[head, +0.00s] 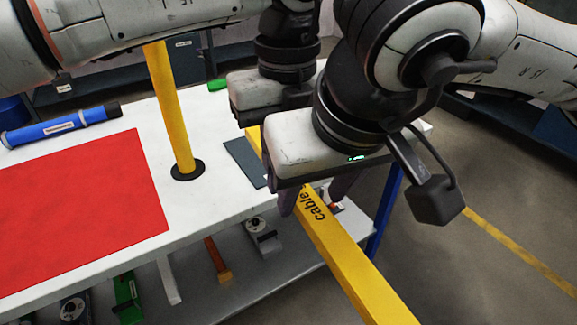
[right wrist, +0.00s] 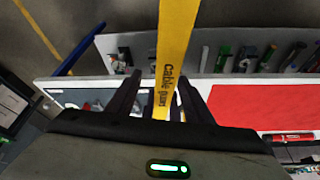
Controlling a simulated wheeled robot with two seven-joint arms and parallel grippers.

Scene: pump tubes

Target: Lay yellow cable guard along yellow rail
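The cable guard (head: 348,263) is a long yellow bar with black lettering. It runs from beneath my grippers past the table's front edge to the bottom of the head view, and shows upright in the right wrist view (right wrist: 176,38). My right gripper (head: 314,203) has one finger on each side of it; the right wrist view shows a gap beside the left finger. My left gripper (head: 268,92) is behind, over the same bar; its fingers are hidden in the head view. A yellow post (head: 170,105) stands on the table; I cannot tell whether it is the rail.
The white table (head: 215,195) carries a red mat (head: 80,205), a blue cylinder (head: 60,125) and a dark flat plate (head: 243,160). A lower shelf (head: 265,278) holds several tools. The floor right of the table is open, with a yellow stripe (head: 520,250).

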